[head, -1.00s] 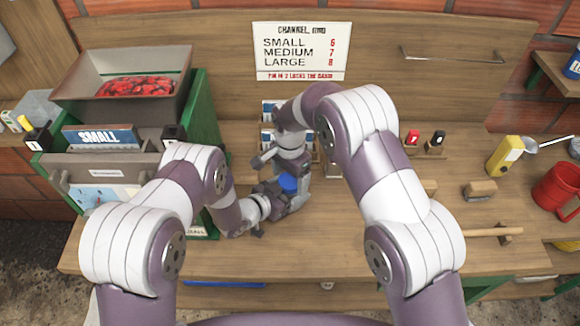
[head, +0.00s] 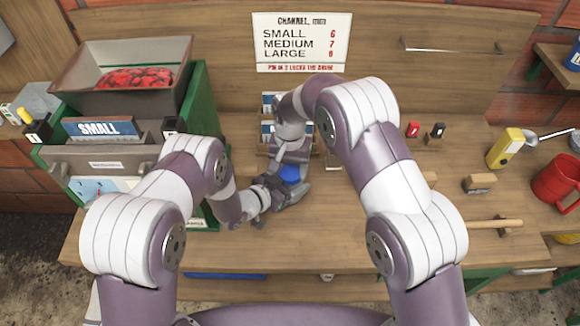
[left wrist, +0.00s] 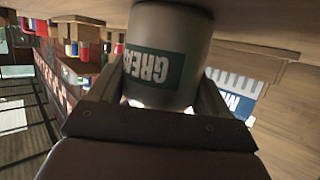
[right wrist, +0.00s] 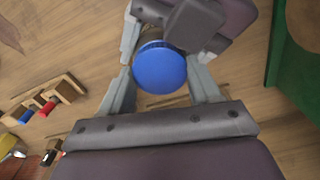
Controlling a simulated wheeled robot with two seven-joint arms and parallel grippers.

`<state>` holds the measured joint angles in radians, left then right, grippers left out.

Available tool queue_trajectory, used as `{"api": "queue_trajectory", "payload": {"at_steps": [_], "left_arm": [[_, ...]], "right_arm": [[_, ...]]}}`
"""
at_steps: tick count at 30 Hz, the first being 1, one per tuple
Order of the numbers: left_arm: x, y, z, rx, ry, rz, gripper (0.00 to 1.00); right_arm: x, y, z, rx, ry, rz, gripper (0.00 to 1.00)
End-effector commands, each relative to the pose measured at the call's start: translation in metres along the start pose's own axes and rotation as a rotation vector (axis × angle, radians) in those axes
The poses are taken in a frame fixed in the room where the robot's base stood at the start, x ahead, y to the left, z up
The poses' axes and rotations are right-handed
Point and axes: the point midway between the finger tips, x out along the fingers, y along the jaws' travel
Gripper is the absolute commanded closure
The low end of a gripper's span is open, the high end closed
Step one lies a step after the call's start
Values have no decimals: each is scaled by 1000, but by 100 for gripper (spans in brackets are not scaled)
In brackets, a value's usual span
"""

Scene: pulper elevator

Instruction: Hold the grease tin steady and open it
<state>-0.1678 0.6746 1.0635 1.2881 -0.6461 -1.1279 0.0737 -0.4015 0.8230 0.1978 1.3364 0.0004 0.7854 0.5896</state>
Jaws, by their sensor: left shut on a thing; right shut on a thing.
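The grease tin (left wrist: 165,50) is a grey cylinder with a dark green label reading "GREA…", part of it cut off. Its blue lid (right wrist: 160,68) is on top, and it also shows in the head view (head: 290,173). My left gripper (left wrist: 160,90) is shut on the tin's body from the side, low over the bench. My right gripper (right wrist: 160,85) is above the tin with its fingers on both sides of the lid, shut on it. In the head view my grippers (head: 272,190) hide most of the tin's body.
The wooden bench (head: 330,230) is clear in front of the tin. A green cabinet with a "SMALL" sign (head: 102,130) stands at the left. A mallet (head: 490,224), a yellow can (head: 505,150) and a red mug (head: 556,184) are at the right.

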Motion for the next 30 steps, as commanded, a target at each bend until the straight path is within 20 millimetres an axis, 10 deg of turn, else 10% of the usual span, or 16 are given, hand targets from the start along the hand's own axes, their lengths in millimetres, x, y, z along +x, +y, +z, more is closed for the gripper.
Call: {"api": "queue_trajectory", "payload": {"at_steps": [5, 6, 8, 18, 30], "left_arm": [[0, 0, 0, 0, 1, 0, 100], [0, 0, 0, 0, 1, 0, 100], [0, 0, 0, 0, 1, 0, 100], [0, 0, -1, 1, 1, 0, 100], [0, 0, -1, 1, 1, 0, 100]], "right_arm": [[0, 0, 0, 2, 1, 0, 74], [0, 0, 0, 3, 1, 0, 31], [0, 0, 0, 3, 1, 0, 12], [-4, 0, 0, 5, 1, 0, 12], [-53, 0, 0, 109, 1, -1, 16]]}}
